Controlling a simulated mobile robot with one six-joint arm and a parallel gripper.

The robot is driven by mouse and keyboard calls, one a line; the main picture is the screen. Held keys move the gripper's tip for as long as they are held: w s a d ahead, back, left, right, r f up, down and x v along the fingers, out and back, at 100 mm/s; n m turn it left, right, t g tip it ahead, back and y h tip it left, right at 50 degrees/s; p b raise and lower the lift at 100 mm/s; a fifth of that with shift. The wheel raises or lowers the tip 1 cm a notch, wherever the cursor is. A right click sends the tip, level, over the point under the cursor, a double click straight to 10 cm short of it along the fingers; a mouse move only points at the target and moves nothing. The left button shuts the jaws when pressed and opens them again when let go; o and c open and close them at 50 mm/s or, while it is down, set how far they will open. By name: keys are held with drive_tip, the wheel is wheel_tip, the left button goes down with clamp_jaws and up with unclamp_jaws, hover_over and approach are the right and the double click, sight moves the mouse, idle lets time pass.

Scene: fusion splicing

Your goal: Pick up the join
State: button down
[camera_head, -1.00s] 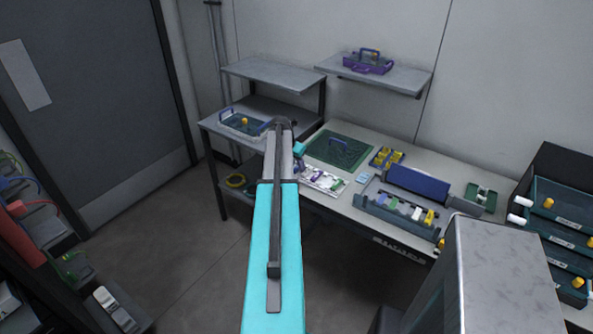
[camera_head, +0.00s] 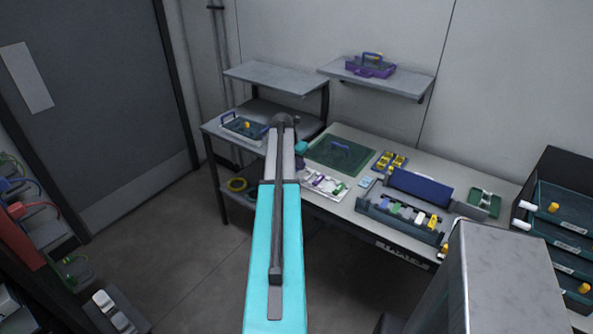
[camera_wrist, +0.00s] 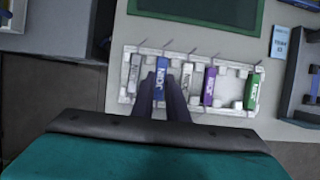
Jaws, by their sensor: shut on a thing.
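A white tray (camera_wrist: 225,110) holds a row of labelled pieces, also seen on the bench in the head view (camera_head: 345,192). In the wrist view they are a grey-white piece (camera_wrist: 134,76), a blue piece (camera_wrist: 161,66), another white piece (camera_wrist: 187,76), a purple piece (camera_wrist: 209,86) and a green piece (camera_wrist: 252,92). My gripper (camera_wrist: 161,84) has its dark fingers on either side of the blue piece and is shut on it. The blue piece stands in line with the row; whether it is lifted is unclear. My arm hides the gripper's fingers in the head view. I cannot tell which thing is the join.
A green mat (camera_head: 318,152) lies behind the tray. Drawers (camera_head: 565,225) stand at the far right. The floor in front is clear.

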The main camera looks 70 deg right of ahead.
drive_tip(key=shift+r, duration=0.45)
drive_tip(key=s+a+r+b, duration=0.1)
drive_tip(key=s+a+b, duration=0.1)
drive_tip(key=s+a, duration=0.2)
drive_tip(key=s+a+b, duration=0.2)
drive_tip(key=s+a, duration=0.2)
drive_tip(key=a, duration=0.5)
drive_tip(key=shift+s+a+r, duration=0.15)
drive_tip(key=shift+a+r, duration=0.15)
drive_tip(key=shift+r, duration=0.05)
